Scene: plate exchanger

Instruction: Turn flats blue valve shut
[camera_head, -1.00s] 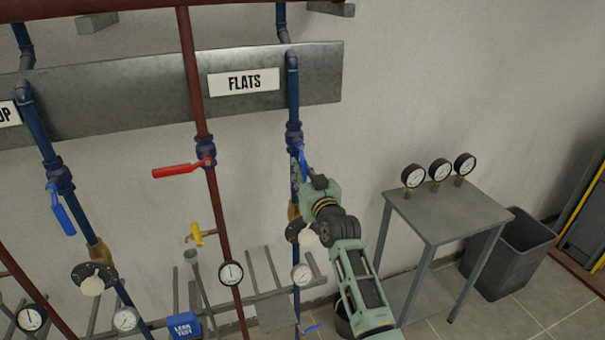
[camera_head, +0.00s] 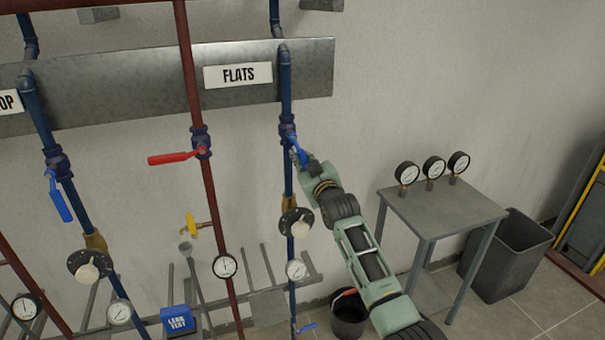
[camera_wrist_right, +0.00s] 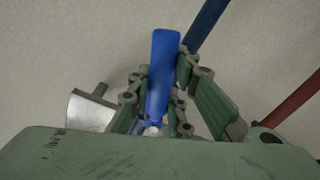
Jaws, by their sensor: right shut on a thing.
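The flats blue valve sits on the blue pipe (camera_head: 286,88) to the right of the FLATS sign (camera_head: 238,75). Its blue handle (camera_head: 295,146) points down and slightly right of the pipe in the head view. My right gripper (camera_head: 300,157) is at the handle and partly hides it. In the right wrist view the blue handle (camera_wrist_right: 163,72) stands between the green fingers of my right gripper (camera_wrist_right: 160,100), which is shut on it. My left gripper is not in view.
A red lever (camera_head: 172,158) on the red pipe (camera_head: 207,190) points left. A round flange (camera_head: 297,223) and a gauge (camera_head: 296,270) are below the valve. A grey table (camera_head: 440,208) with three gauges stands right, beside a bin (camera_head: 508,255). Another blue lever (camera_head: 58,197) is left.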

